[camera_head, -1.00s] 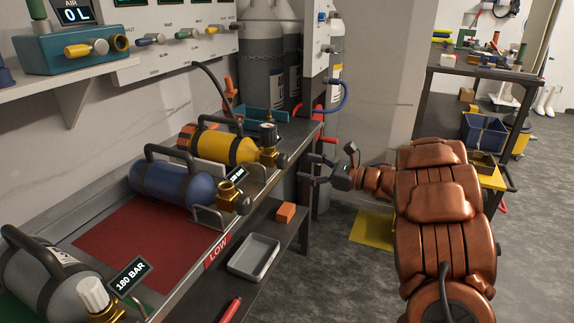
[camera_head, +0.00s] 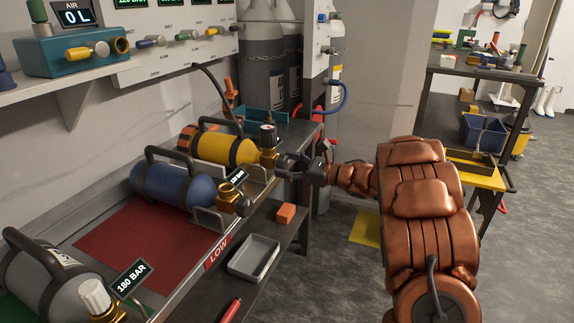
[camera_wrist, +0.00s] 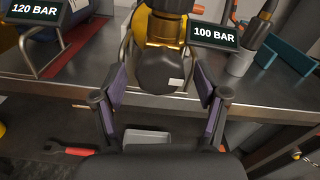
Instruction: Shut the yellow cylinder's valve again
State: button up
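The yellow cylinder (camera_head: 228,150) lies in a cradle at the far end of the bench. Its brass valve (camera_head: 268,157) faces my arm and carries a gauge on top. In the wrist view the brass valve body (camera_wrist: 165,28) ends in a dark round knob (camera_wrist: 163,72) with a small pale mark. A "100 BAR" sign (camera_wrist: 228,33) stands beside it. My gripper (camera_head: 290,166) is at the valve in the head view. In the wrist view its fingers (camera_wrist: 160,82) are spread on both sides of the knob, with visible gaps. Part of the valve is hidden behind the knob.
The blue cylinder (camera_head: 172,184) lies nearer on the bench, with a "120 BAR" sign (camera_wrist: 35,10) in the wrist view. A grey tray (camera_head: 253,258) and an orange block (camera_head: 286,214) sit on the lower shelf. Open floor lies right of the bench.

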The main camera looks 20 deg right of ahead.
jog(key=c, duration=1.1)
jog(key=shift+o, duration=0.2)
